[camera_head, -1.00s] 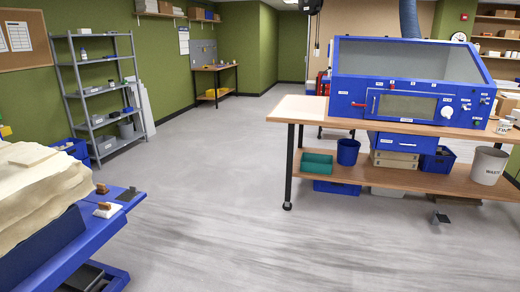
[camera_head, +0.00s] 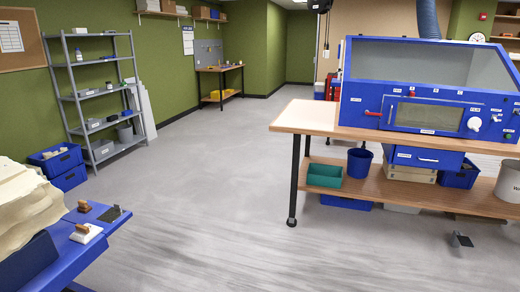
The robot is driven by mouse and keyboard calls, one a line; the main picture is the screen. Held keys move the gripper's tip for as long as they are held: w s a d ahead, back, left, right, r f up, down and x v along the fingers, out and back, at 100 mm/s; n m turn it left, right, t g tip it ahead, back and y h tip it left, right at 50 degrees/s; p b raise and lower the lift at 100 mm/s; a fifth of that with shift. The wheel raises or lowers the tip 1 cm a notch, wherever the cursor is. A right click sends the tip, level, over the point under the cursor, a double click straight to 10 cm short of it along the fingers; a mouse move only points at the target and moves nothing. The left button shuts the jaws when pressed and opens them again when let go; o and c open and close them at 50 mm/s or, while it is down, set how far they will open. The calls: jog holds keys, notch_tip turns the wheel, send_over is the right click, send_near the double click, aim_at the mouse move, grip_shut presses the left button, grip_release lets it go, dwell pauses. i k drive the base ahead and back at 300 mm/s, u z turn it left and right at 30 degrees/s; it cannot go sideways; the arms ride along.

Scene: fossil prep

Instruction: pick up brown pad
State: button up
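A small brown block (camera_head: 84,206) lies on the blue table (camera_head: 62,262) at the lower left. A second small brown piece (camera_head: 82,228) sits on a white pad (camera_head: 87,235) just in front of it. Which of these is the brown pad I cannot tell at this size. A dark flat piece (camera_head: 110,214) lies beside them near the table's right corner. My gripper is not in view.
A large pale rock (camera_head: 30,212) fills the left of the blue table. A wooden workbench (camera_head: 303,117) with a blue cabinet stands at the right. A small dark object (camera_head: 463,240) is on the floor below it. The grey floor between is clear.

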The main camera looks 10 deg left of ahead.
aim_at(83, 207)
jog(key=u, duration=0.2)
jog(key=i, duration=1.55)
jog(key=u, duration=0.65)
jog(key=i, duration=0.8)
jog(key=u, duration=0.85)
jog(key=i, duration=0.6)
jog(key=u, duration=0.75)
jog(key=i, duration=0.95)
jog(key=u, duration=0.4)
